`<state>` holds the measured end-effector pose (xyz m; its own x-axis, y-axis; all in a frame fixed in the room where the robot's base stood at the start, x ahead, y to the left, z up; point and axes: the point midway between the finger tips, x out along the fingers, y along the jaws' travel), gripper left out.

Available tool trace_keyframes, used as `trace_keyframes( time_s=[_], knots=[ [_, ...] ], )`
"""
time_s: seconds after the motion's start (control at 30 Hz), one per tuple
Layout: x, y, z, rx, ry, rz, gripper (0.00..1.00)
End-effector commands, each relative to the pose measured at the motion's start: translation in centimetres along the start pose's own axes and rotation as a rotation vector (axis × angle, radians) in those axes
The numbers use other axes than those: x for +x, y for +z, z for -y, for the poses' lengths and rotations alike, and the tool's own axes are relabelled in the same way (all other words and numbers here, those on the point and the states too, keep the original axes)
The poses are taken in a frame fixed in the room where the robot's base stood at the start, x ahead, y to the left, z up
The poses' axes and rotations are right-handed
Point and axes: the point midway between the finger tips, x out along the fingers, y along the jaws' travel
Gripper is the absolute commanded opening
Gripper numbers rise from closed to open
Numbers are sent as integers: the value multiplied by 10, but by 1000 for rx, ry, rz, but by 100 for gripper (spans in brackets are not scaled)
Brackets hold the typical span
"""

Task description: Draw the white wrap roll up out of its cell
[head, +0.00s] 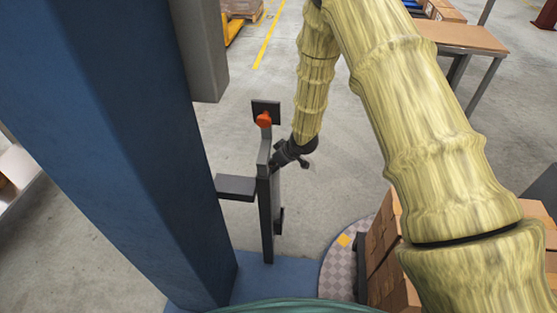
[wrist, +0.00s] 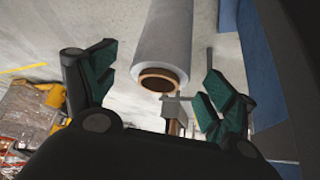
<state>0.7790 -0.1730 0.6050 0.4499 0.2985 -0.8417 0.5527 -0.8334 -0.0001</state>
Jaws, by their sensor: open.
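The white wrap roll (wrist: 163,38) shows in the wrist view as a pale grey-white cylinder with a brown cardboard core at its near end. Its far end runs out of the top of the picture. My gripper (wrist: 157,65) is open, with one green-padded finger on each side of the roll in the picture. I see gaps on both sides; whether the roll is within finger depth, I cannot tell. In the head view my gripper (head: 304,160) is small and dark beside a grey upright (head: 266,215). I cannot make out the roll or its cell there.
A red-orange knob (head: 264,119) sits high on the grey upright, with a dark shelf (head: 236,187) to its left. A thick blue column (head: 110,130) fills the left. Stacked cartons (head: 383,250) stand at lower right by a round chequered plate (head: 338,262). Open concrete floor lies beyond.

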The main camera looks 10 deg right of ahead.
Motion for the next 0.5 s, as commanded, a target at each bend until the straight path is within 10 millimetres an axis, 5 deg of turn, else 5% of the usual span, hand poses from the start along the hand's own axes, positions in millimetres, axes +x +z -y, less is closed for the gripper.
trace_keyframes(
  time_s=[0.2, 0.5],
  knots=[
    [22, 0, 0, 0, 0, 1, 84],
    [28, 0, 0, 0, 0, -1, 84]
  ],
)
